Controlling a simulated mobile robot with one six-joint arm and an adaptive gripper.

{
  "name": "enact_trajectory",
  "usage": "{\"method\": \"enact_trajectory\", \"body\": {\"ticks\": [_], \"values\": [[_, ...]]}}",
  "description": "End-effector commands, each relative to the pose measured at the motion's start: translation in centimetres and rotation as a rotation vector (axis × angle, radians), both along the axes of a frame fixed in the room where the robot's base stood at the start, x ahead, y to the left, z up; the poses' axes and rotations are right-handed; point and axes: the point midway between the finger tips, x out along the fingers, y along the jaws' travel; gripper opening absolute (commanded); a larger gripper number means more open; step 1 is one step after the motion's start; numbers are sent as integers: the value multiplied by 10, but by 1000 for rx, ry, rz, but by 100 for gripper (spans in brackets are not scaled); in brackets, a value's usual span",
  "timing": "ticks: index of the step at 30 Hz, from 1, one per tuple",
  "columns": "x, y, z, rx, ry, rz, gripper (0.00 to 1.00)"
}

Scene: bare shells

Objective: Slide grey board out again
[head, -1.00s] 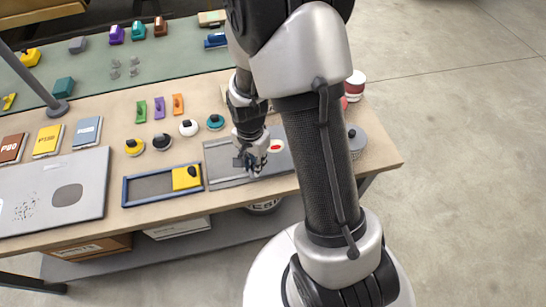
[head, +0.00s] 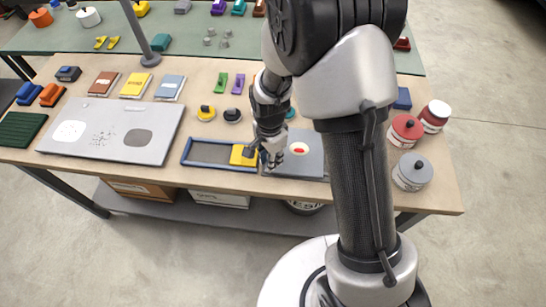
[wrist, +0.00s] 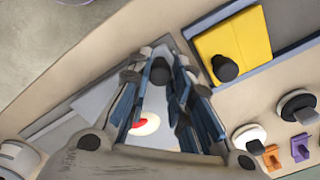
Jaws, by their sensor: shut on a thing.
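The grey board (head: 310,160) has a white patch with a red spot. It lies on the near side of the bench, right of the blue frame (head: 208,165). My gripper (head: 271,158) is at its left part in the head view. In the wrist view my gripper (wrist: 160,85) is shut on the board's dark round knob (wrist: 160,70). The red-and-white patch (wrist: 146,124) shows between the fingers. My arm and gripper hide much of the board and its grey frame.
A yellow board (head: 243,155) with a black knob fills the right end of the blue frame, close left of my gripper. A large grey panel (head: 165,120) lies further left. A red-lidded tin (head: 405,130) and a grey-lidded tin (head: 412,172) stand right of my arm.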

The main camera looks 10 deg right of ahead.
Motion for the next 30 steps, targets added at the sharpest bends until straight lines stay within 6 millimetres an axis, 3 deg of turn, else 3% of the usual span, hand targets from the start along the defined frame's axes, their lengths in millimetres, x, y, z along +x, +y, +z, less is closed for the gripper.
{"method": "enact_trajectory", "body": {"ticks": [11, 20, 25, 30], "values": [[1, 2, 1, 3, -5, 0, 41], [1, 1, 1, 2, -4, 0, 41], [2, 1, 17, 3, -7, 0, 41], [3, 2, 53, 4, -11, 0, 41]]}}
